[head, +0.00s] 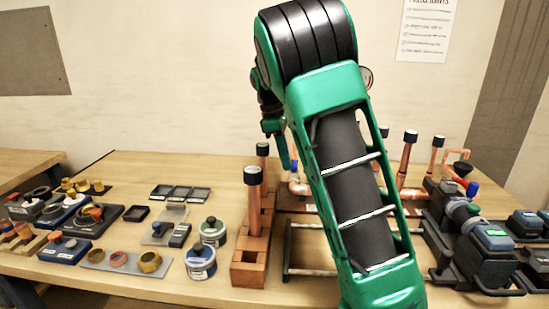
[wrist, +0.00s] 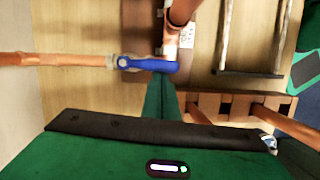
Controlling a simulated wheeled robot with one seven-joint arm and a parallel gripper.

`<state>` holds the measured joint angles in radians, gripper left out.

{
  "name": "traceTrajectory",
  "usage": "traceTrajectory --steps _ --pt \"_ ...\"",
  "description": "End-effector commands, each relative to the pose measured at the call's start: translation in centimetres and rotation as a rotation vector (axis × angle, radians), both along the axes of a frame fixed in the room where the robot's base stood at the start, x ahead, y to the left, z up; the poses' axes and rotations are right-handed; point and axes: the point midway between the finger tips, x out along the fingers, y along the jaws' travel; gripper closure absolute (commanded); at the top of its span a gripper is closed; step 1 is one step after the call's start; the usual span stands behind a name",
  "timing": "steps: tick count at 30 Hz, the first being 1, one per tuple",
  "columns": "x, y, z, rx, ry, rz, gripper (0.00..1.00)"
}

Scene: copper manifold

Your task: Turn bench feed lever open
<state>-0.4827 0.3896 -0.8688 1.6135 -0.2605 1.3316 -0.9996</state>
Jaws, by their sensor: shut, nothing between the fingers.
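The blue lever (wrist: 150,65) shows in the wrist view on a valve at the right end of a horizontal copper pipe (wrist: 60,60). Its handle points right, roughly in line with that pipe. My gripper (wrist: 161,84) is shut and empty, its green fingers just below the handle near its free end. I cannot tell whether they touch it. In the head view my gripper (head: 283,160) hangs at the far side of the bench, beside a copper elbow. My arm hides much of the pipework there.
Another copper pipe (wrist: 182,12) meets the lever's end from above in the wrist view. A brown rack (head: 262,270) holds upright black-capped copper tubes near my arm. Dark machines (head: 480,250) stand right. Tins (head: 200,262) and trays (head: 181,193) lie left.

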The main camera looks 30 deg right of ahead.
Motion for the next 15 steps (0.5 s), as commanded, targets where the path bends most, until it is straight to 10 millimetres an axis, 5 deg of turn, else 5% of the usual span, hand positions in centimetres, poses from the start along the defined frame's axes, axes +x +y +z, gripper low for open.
traceTrajectory --steps 8,15 --pt "0.3 0.2 1.3 0.0 -0.001 0.0 1.0" --pt "1.1 1.0 5.6 0.001 -0.004 0.0 1.0"
